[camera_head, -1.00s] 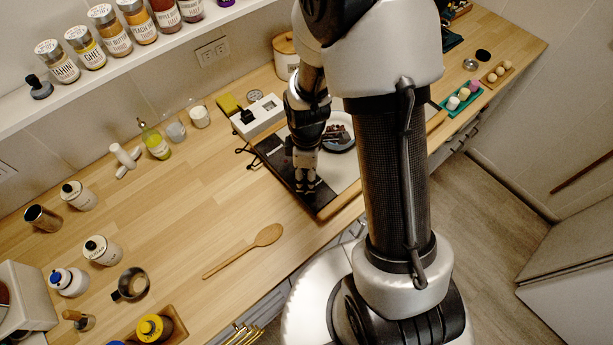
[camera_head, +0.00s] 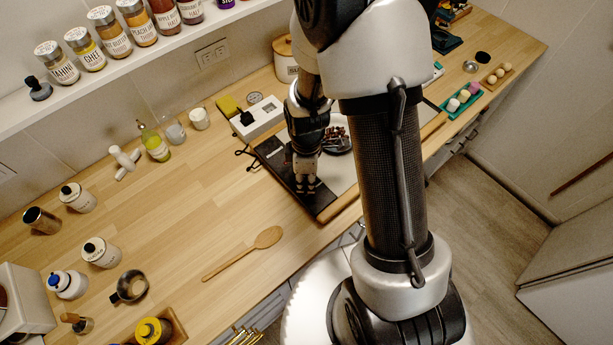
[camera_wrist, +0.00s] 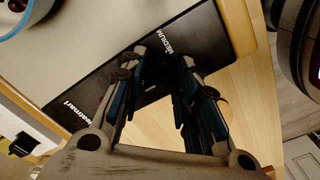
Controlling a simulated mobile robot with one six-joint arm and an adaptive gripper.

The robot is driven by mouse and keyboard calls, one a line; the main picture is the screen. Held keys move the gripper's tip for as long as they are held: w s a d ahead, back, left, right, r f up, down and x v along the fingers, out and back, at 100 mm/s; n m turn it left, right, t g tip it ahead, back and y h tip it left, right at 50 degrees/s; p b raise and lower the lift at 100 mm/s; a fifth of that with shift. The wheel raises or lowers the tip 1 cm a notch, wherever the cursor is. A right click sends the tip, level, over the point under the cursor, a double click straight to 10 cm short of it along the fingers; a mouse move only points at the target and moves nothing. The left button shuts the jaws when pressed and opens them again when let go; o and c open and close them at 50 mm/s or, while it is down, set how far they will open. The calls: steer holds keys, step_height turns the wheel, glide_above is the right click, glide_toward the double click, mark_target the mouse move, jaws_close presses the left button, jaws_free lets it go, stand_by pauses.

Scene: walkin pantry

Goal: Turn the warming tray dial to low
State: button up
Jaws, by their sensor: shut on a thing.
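The warming tray (camera_head: 343,176) lies near the counter's front edge, with a pale top and a black control strip (camera_head: 271,150) along its left side. In the wrist view the strip (camera_wrist: 215,38) carries a "MEDIUM" label and a brand name. My gripper (camera_head: 305,188) points down at the near part of the strip. In the wrist view its two fingers (camera_wrist: 154,66) straddle a dark spot below the "MEDIUM" label, where they are shut on the dial. The fingers and shadow hide the dial, so its pointer and setting cannot be read.
A dark round plate with food (camera_head: 338,139) sits on the tray's far part. A white box (camera_head: 258,118) with a cable stands behind the strip. A wooden spoon (camera_head: 244,254) lies to the left, with bare counter around it.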

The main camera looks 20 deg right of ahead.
steer(key=shift+c, duration=1.3)
steer(key=shift+m, duration=0.3)
steer(key=m, duration=0.6)
steer(key=shift+b, duration=0.35)
steer(key=m, duration=0.7)
steer(key=o, duration=1.1)
